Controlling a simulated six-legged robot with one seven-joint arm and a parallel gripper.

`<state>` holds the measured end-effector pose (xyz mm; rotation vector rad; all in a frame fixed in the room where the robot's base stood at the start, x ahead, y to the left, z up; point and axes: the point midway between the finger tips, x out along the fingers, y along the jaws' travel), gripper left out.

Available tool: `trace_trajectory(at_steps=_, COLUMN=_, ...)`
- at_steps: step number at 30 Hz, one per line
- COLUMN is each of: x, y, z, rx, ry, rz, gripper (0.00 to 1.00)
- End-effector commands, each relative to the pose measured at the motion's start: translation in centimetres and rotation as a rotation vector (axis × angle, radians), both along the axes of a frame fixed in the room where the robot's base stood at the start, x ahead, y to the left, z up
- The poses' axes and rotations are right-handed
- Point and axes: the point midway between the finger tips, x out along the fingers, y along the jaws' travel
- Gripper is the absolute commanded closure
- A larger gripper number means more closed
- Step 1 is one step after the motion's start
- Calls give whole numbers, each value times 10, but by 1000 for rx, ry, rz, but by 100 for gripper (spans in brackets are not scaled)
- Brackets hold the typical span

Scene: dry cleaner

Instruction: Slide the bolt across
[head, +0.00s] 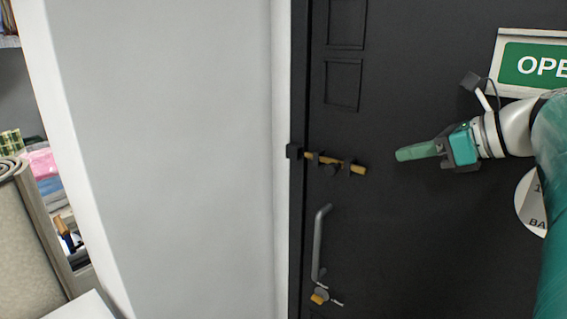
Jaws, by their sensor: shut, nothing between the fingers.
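The bolt (357,170) is a brass-coloured bar with a dark knob (332,171), held in dark brackets on the black door (420,240). Its left end reaches toward a dark keeper (294,152) at the door's left edge. I cannot tell for sure how far it enters the keeper. My gripper (399,155) has green fingers and a teal body. It is shut and empty, pointing left, to the right of the bolt's right end and apart from it in the picture.
A grey pull handle (318,245) stands below the bolt, with a lock and key (320,296) under it. A green sign (535,64) and a round white sign (533,202) hang at right. A white wall (170,140) and shelves with folded cloth (42,163) are at left.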

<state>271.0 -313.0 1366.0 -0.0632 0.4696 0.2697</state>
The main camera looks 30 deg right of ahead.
Motion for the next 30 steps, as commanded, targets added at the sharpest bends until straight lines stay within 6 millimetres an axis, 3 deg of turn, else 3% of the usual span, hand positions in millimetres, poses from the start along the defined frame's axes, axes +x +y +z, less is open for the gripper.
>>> trace_trajectory(at_steps=8, x=10, y=3, z=-5, rx=-1, ry=1, rz=1, gripper=100)
trace_trajectory(at_steps=24, x=99, y=29, z=-52, rx=0, ry=2, rz=7, gripper=100)
trace_trajectory(at_steps=30, x=120, y=34, z=-62, rx=-1, ry=1, rz=4, gripper=100)
